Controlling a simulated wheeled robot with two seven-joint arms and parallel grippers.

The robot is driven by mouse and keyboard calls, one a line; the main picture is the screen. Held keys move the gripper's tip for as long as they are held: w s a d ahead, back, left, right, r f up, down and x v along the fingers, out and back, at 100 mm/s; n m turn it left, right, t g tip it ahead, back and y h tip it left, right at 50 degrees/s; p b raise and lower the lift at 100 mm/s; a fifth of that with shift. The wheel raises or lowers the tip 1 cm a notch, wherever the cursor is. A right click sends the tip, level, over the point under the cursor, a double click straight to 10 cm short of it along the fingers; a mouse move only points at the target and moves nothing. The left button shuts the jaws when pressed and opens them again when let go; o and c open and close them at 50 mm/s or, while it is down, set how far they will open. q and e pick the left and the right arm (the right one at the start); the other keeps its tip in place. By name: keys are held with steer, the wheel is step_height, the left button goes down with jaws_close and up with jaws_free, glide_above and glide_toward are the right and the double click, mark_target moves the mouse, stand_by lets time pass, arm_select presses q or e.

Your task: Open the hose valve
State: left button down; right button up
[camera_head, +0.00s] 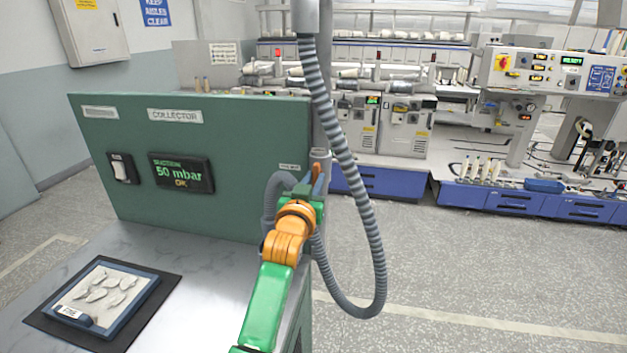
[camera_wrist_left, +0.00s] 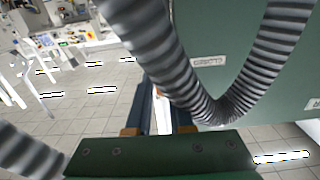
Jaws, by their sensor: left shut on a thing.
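The green collector cabinet (camera_head: 230,215) stands at the left in the head view. The hose valve (camera_head: 321,156) shows as a grey pipe piece at its right edge, largely hidden by my left gripper. A grey ribbed hose (camera_head: 345,140) hangs in front and loops down beside the cabinet; it also crosses the left wrist view (camera_wrist_left: 165,60). My left gripper (camera_head: 314,182) is at the valve beside the cabinet's edge. Its blue fingers (camera_wrist_left: 165,108) are shut with a narrow gap, apparently on the valve's lever; the hose hides their tips. My right gripper is out of view.
A tray (camera_head: 143,300) with pale tufts lies on a dark mat on the grey worktop (camera_head: 205,265). A gauge (camera_head: 181,172) reads 50 mbar, OK. Textile machines (camera_head: 400,130) with blue drawers stand behind. The floor at the right is clear.

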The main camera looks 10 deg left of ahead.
arm_select(q)
steer(key=shift+r, duration=0.1)
stand_by(0.3)
steer(key=c, duration=0.8)
jaws_free()
steer(key=shift+w, duration=0.1)
steer(key=s+b, duration=0.1)
steer(key=s, duration=0.6)
steer(key=shift+b, duration=0.35)
steer(key=shift+f, duration=0.2)
